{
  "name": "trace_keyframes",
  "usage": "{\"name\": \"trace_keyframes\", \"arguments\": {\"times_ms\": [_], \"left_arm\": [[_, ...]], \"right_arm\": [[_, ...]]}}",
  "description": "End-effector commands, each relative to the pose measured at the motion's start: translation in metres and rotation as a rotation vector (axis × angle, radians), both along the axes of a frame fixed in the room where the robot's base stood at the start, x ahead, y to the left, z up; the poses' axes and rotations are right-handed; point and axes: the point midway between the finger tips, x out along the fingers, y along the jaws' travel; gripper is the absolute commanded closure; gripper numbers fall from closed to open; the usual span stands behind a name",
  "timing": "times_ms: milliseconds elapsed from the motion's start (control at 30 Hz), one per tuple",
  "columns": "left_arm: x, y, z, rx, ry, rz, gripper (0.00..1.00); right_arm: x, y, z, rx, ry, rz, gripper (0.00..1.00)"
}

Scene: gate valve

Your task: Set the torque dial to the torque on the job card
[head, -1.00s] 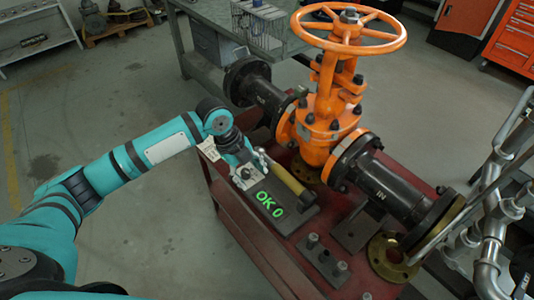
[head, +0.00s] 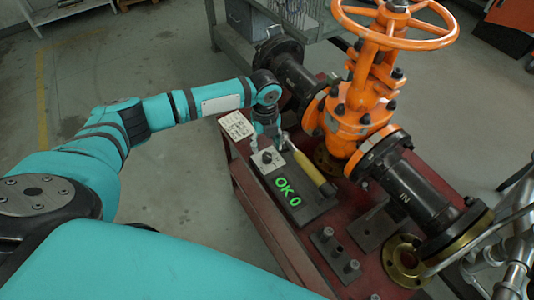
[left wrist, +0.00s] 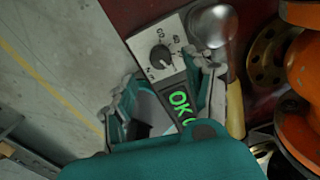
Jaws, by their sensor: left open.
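The torque dial (head: 267,158) is a small dark knob on a pale plate at the far end of a dark box on the red bench. It also shows in the left wrist view (left wrist: 160,56), with scale numbers around it too small to read surely. The box's green display (head: 288,191) reads OK 0. The job card (head: 236,125) lies on the bench left of my gripper; its writing is unreadable. My right gripper is out of view.
A tool with a yellow handle (head: 311,170) lies right of the dial. The orange valve (head: 362,110) with its handwheel and black pipe flanges stands to the right. Dark blocks with pegs (head: 337,253) are at the bench's front. Floor left of the bench is clear.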

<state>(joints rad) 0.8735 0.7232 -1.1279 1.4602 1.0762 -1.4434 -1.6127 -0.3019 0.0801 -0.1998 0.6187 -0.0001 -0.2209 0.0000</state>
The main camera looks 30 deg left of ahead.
Motion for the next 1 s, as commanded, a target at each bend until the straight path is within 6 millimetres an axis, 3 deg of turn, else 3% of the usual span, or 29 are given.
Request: {"name": "trace_keyframes", "arguments": {"times_ms": [100, 300, 700, 1000], "left_arm": [[0.0, -0.001, -0.025, 0.0, 0.003, 0.002, 0.47], [0.001, -0.001, -0.051, -0.001, 0.001, 0.001, 0.47], [0.001, -0.001, -0.06, -0.001, -0.001, 0.0, 0.47], [0.001, -0.001, -0.059, -0.001, -0.001, 0.001, 0.83]], "right_arm": [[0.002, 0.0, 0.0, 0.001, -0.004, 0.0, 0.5], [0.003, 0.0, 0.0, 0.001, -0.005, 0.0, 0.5], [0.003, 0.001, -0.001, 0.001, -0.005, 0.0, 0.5], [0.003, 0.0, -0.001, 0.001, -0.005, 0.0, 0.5]]}}
